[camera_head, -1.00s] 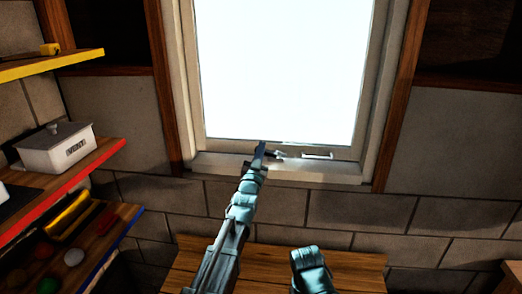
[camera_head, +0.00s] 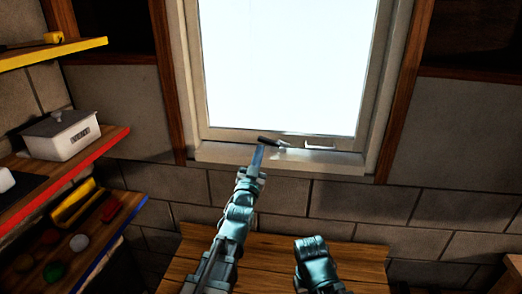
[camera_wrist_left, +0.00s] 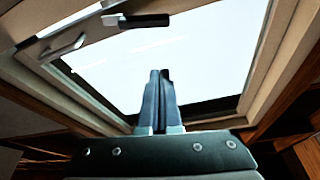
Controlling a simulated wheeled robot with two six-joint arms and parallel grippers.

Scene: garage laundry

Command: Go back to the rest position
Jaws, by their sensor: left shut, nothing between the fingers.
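My left gripper (camera_head: 258,154) reaches up in front of the window sill, its fingers shut and empty. Its closed fingers also show in the left wrist view (camera_wrist_left: 159,78), with no object between them. A latch with a dark grip (camera_head: 268,141) sits on the bottom window frame, just above the fingertips; the wrist view shows a gap between the dark grip (camera_wrist_left: 143,20) and the fingers. Part of my right arm shows at the bottom centre of the head view; its gripper is out of view.
The bright window (camera_head: 285,65) has a pale pull handle (camera_head: 319,146) on its lower frame. A wooden bench (camera_head: 265,250) lies below. At left are a yellow-edged shelf (camera_head: 55,54) and a red-edged shelf (camera_head: 95,150) with a white lidded box (camera_head: 62,135).

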